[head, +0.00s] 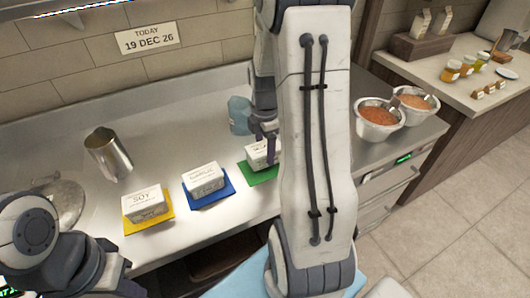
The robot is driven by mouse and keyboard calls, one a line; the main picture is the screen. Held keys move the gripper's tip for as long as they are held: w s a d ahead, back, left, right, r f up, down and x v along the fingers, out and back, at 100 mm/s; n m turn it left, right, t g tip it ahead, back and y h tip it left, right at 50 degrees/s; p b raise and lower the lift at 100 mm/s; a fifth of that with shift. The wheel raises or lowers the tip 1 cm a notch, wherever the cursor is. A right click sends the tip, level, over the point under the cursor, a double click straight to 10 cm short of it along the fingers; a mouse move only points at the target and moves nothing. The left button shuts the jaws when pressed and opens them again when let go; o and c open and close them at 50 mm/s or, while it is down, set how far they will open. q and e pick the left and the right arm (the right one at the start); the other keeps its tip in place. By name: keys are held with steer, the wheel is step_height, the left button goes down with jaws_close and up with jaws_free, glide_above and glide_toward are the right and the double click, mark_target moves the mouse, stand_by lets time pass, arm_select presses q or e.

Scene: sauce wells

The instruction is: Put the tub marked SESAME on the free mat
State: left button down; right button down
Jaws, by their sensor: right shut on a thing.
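A white tub (257,155) is at the green mat (262,177), partly hidden by my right arm; its label is not readable. My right gripper (267,135) is shut on this tub from above. The tub looks to be on the mat or just over it; I cannot tell which. A tub marked SOY (145,203) stands on the yellow mat (161,225). Another white tub (203,179) with a label too small to read stands on the blue mat (222,192). My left gripper (118,265) is low at the left, its fingers not clear.
A metal pitcher (109,155) stands behind the yellow mat. A bluish container (239,115) is behind the green mat, beside my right arm. Two bowls of sauce (379,119) sit to the right. A round metal lid or pan (68,203) lies at the left.

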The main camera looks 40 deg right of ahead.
mark_target(265, 147)
steer(key=shift+f, duration=0.95)
steer(key=shift+f, duration=0.15)
jaws_free()
step_height(265, 147, up, 12)
steer(key=shift+r, duration=0.2)
steer(key=s+a+m, duration=0.3)
steer(key=a, duration=1.7)
steer(key=s+a+f+m+y, duration=0.1)
steer(key=s+a+m, duration=0.4)
steer(key=s+a, duration=0.6)
steer(key=shift+s+f, duration=0.3)
steer(key=shift+s, duration=0.9)
